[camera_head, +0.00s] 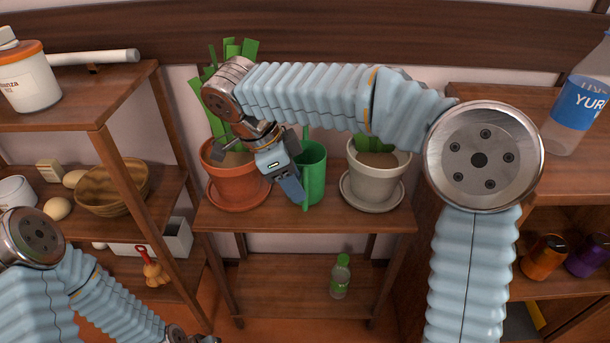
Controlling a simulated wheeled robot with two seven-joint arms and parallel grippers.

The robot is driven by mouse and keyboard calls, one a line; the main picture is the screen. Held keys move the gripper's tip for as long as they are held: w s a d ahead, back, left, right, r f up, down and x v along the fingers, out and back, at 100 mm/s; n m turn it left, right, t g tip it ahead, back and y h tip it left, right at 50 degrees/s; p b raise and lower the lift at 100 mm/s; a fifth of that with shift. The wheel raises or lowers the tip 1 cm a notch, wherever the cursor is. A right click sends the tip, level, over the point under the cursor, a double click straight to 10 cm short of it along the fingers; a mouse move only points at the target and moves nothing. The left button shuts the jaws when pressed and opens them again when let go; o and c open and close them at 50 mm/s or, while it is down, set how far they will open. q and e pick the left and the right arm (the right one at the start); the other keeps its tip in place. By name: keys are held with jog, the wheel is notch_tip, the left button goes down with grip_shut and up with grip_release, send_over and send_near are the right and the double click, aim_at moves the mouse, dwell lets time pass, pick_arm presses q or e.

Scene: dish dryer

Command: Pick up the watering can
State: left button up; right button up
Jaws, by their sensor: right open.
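The green watering can (313,175) stands on the upper board of the middle shelf, between two potted plants. My right gripper (291,188) is open and reaches down from the upper left, in front of the can's left side. It hides part of the can, and I cannot tell whether they touch.
A terracotta pot (236,183) stands close left of the can, and a pale grey pot (373,178) on its right. The shelf board (300,217) is narrow in front. A green-capped bottle (340,277) stands on the lower board. Wooden shelves flank both sides.

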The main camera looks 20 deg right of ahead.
jog(key=x, duration=0.5)
grip_shut()
